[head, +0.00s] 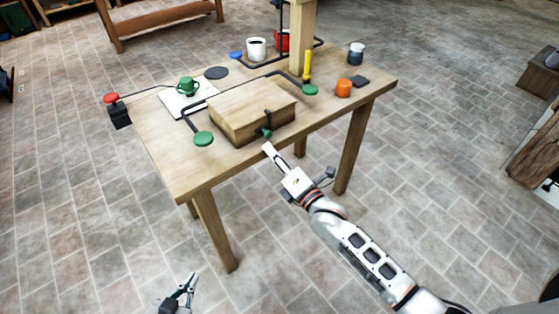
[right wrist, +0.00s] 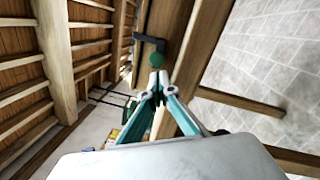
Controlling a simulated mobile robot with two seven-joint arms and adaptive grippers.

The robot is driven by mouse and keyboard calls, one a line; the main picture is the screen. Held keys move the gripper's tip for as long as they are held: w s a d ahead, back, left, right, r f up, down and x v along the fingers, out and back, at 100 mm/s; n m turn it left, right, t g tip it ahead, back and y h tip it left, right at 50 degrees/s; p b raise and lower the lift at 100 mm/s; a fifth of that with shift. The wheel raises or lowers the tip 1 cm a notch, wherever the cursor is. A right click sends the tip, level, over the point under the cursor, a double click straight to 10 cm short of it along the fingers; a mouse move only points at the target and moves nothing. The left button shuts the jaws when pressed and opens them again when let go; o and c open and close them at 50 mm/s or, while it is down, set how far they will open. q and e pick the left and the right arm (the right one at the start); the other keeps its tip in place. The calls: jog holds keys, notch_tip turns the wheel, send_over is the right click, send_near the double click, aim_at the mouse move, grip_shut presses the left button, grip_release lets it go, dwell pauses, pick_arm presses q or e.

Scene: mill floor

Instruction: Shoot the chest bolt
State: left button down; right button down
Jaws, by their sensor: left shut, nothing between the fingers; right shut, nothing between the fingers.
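The wooden chest (head: 238,117) sits lid down near the front edge of the wooden table. A dark bolt with a green knob (head: 265,132) is on its front face. The green knob (right wrist: 156,60) and dark bolt bar (right wrist: 149,41) also show in the right wrist view, just beyond my fingertips. My right gripper (head: 268,148) is shut and empty, close in front of and below the knob; whether it touches cannot be told. Its fingertips meet in the right wrist view (right wrist: 158,80). My left gripper (head: 190,279) is shut and empty, low over the floor, away from the table.
The table (head: 165,148) also bears a dark rail with green discs (head: 203,139), a green mug (head: 187,86), a white mug (head: 257,48), an orange jar (head: 344,88) and a yellow-handled tool (head: 307,66). A red button box (head: 118,113) is at the left edge. A post rises behind.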

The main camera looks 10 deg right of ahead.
aim_at(280, 142)
jog(key=shift+x, duration=0.8)
jog(key=w+d, duration=0.2)
jog(key=d, duration=0.1)
jog(key=shift+d, duration=0.3)
